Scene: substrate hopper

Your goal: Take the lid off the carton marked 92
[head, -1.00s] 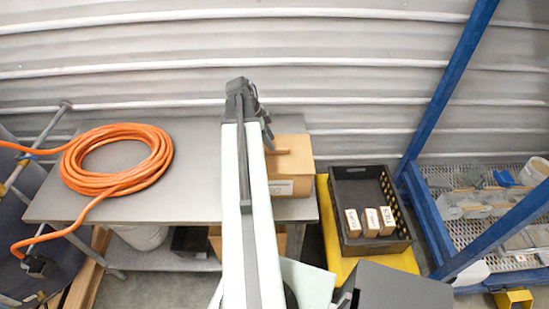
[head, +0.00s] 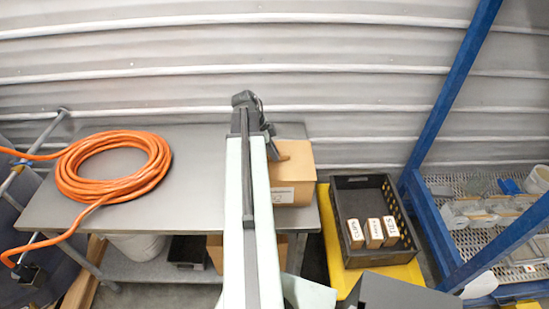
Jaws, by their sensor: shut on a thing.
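A tan cardboard carton (head: 298,172) stands at the right end of the grey table, partly hidden behind my arm. Its lid looks to be on, with a small tan grip (head: 281,152) on top. A pale label (head: 284,195) is on its front, too small to read. My gripper (head: 271,150) is at the left part of the lid, at the far end of my arm. It is shut on the lid's grip, though the arm hides most of the contact.
A coiled orange hose (head: 113,165) lies on the table (head: 190,185) at left. A black crate (head: 355,190) with 3 small labelled boxes sits on a yellow stand (head: 388,277) at right. A blue frame (head: 450,98) rises beyond it. The table between hose and arm is clear.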

